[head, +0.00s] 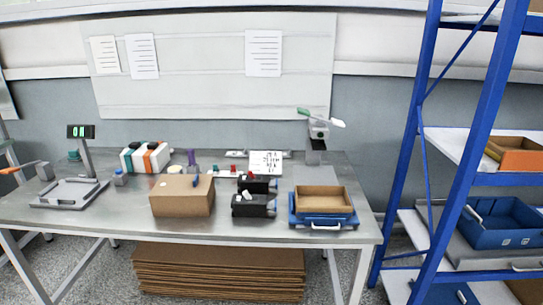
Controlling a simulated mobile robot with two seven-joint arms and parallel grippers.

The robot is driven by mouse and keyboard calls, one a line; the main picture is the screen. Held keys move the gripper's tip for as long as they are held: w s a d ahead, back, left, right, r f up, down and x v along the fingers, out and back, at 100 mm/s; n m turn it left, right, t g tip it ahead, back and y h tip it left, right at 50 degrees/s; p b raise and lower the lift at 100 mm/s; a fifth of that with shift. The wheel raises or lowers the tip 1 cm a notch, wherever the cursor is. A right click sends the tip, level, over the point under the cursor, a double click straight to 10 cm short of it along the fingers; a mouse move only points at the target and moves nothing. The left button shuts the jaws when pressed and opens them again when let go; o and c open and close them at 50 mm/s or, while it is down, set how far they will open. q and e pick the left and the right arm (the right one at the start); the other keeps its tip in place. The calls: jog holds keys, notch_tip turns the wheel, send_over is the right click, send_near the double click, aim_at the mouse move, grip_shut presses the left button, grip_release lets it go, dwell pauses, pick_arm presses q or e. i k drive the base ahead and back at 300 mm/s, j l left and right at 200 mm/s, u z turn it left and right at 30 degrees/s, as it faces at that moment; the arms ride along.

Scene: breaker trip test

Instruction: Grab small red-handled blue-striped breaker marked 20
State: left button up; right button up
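Two dark breaker-like blocks sit near the middle of the metal table, one behind the other. The rear block (262,184) has a red part on its top left. The front block (253,207) has a pale part on top; I see no red handle on it. A small row of light pieces with red bits (224,169) lies behind them to the left. Blue stripes and the number 20 are too small to make out on any of these. Neither of my grippers shows in the head view.
A cardboard box (181,200) stands left of the blocks. A brown tray on a blue base (323,203) stands right. A press-like device (317,140) is behind, a scale (70,193) at left. A blue shelf rack (425,125) stands right. Bare tabletop (110,215) lies front left.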

aim_at(261, 185)
jog(key=i+j, duration=0.7)
jog(key=j, duration=0.1)
